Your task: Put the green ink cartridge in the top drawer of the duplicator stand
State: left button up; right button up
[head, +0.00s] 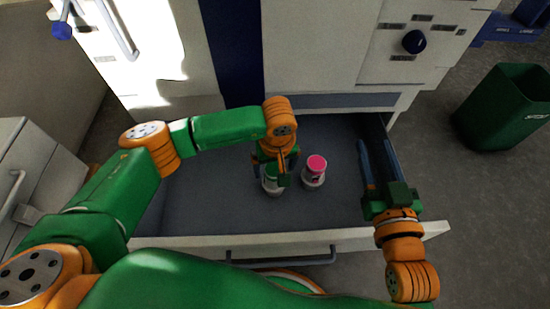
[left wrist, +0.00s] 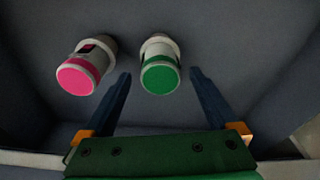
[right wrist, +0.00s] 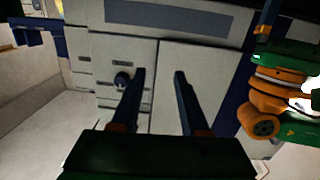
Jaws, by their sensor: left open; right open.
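The green ink cartridge (left wrist: 160,72), a white cylinder with a green cap, stands on the floor of the open drawer (head: 200,212) of the white and blue stand. In the head view the cartridge (head: 271,187) is partly hidden by my left gripper (head: 275,172). My left gripper is open at it; in the left wrist view its fingers (left wrist: 160,75) lie to either side of the cartridge, with gaps and no visible contact. My right gripper (head: 378,160) is open and empty above the drawer's right side; its fingers (right wrist: 160,75) also show in the right wrist view.
A pink-capped cartridge (head: 315,170) stands in the drawer just right of the green one; it also shows in the left wrist view (left wrist: 82,70). The stand has a dark blue knob (head: 414,41). A green bin (head: 505,105) is on the floor at right. Most of the drawer floor is clear.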

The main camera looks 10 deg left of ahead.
pick_arm(q)
notch_tip(320, 180, up, 3)
jog(key=shift+s+f+p, duration=0.15)
jog(key=shift+f+p, duration=0.05)
jog(key=shift+p, duration=0.25)
jog(key=shift+r, duration=0.1)
pick_arm(e)
notch_tip(320, 180, down, 8)
jog(key=s+d+g+h, duration=0.1)
jog(key=s+g, duration=0.1)
jog(key=g, duration=0.2)
jog(key=shift+s+d+r+h, duration=0.2)
jog(key=shift+d+r+h, duration=0.05)
jog(key=shift+h, duration=0.05)
